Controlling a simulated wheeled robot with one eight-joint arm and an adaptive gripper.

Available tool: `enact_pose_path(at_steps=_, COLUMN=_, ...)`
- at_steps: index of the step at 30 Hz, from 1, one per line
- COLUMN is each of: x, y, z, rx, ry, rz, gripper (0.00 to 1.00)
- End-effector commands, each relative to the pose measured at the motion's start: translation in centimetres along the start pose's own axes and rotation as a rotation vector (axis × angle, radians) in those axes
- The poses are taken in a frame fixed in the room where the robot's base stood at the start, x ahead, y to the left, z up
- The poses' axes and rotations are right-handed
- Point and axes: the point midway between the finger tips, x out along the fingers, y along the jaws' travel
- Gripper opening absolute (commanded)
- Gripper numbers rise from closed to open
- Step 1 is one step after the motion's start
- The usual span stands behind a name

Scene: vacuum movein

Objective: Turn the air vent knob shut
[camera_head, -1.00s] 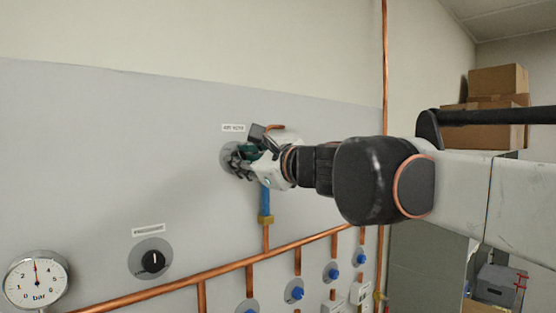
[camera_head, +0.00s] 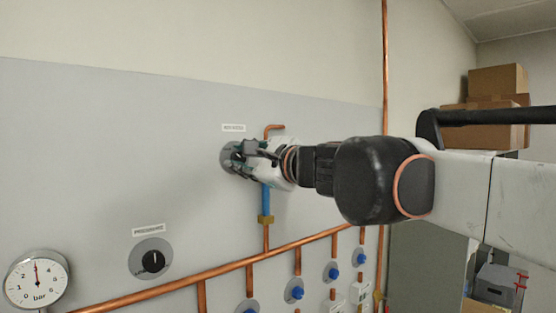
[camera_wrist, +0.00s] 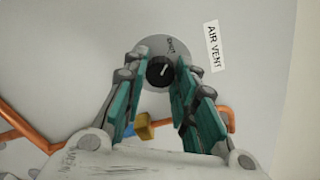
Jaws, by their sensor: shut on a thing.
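The air vent knob (camera_wrist: 159,71) is a small black dial with a light pointer line, on a round grey plate (camera_wrist: 168,42) on the panel. In the wrist view its pointer leans up and slightly right. The AIR VENT label (camera_wrist: 213,47) sits right of the plate in that view. My gripper (camera_wrist: 162,72) has its teal-padded fingers on either side of the knob and is shut on it. In the head view my gripper (camera_head: 236,158) reaches the plate from the right and hides the knob.
Below left on the panel are a pressure dial (camera_head: 151,259) and a bar gauge (camera_head: 36,281). Copper pipes (camera_head: 225,275) and several blue knobs (camera_head: 297,293) run below. A blue-handled valve pipe (camera_head: 265,200) stands close under my gripper. Boxes (camera_head: 497,80) are at the right.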

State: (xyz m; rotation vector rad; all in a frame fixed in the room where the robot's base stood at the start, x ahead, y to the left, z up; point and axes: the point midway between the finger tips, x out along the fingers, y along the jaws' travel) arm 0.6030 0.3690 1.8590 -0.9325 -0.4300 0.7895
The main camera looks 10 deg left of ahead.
Motion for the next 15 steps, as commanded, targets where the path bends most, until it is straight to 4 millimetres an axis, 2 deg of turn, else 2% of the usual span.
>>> enact_pose_path(at_steps=3, x=0.01, y=0.0, z=0.01, rx=0.0, ry=0.0, rz=0.0, gripper=0.02)
enact_pose_path(at_steps=4, x=0.01, y=0.0, z=0.01, rx=0.0, ry=0.0, rz=0.0, gripper=0.33)
enact_pose_path(at_steps=6, x=0.01, y=0.01, z=0.01, rx=0.0, ry=0.0, rz=0.0, gripper=0.46)
enact_pose_path(at_steps=15, x=-0.02, y=0.01, z=0.0, rx=0.0, ry=0.0, rz=0.0, gripper=0.46)
